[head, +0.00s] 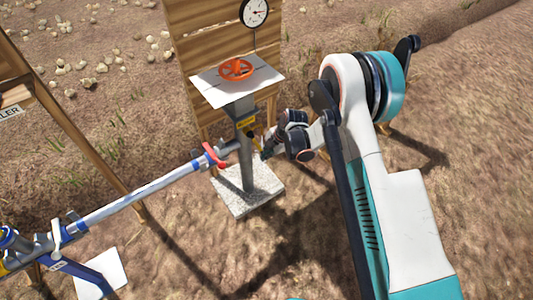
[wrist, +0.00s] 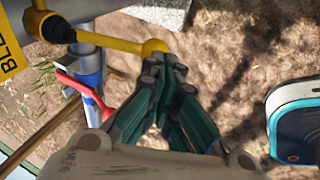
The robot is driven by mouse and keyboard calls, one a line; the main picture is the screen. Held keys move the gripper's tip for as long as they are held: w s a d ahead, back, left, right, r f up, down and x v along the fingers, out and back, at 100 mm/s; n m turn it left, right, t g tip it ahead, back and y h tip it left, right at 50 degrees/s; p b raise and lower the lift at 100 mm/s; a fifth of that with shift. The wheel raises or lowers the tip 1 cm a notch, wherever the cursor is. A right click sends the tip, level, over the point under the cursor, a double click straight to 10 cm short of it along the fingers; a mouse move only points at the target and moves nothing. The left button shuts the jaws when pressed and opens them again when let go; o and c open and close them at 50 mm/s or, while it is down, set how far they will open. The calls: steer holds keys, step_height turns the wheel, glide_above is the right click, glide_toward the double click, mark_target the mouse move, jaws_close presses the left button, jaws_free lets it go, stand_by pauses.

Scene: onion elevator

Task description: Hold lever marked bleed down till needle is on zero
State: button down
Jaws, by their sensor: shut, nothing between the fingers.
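The yellow lever (wrist: 112,41) runs from a dark pivot to a round yellow knob in the wrist view. Beside its pivot is a yellow label (wrist: 9,44) whose visible letters read "BLE"; the rest is cut off. My gripper (wrist: 164,66) is shut and empty, its fingertips right at the knob; I cannot tell if they touch it. In the head view my gripper (head: 268,147) is beside the grey post, partly hidden by my own arm.
An orange handwheel (head: 236,69) sits on a white plate above the post. A red lever (head: 214,156) is on the pipe (head: 150,187) running left; it also shows in the wrist view (wrist: 84,91). Wooden posts stand at left. Open dirt lies right.

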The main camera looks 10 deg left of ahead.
steer(key=shift+f, duration=1.65)
steer(key=shift+a, duration=0.1)
stand_by(1.5)
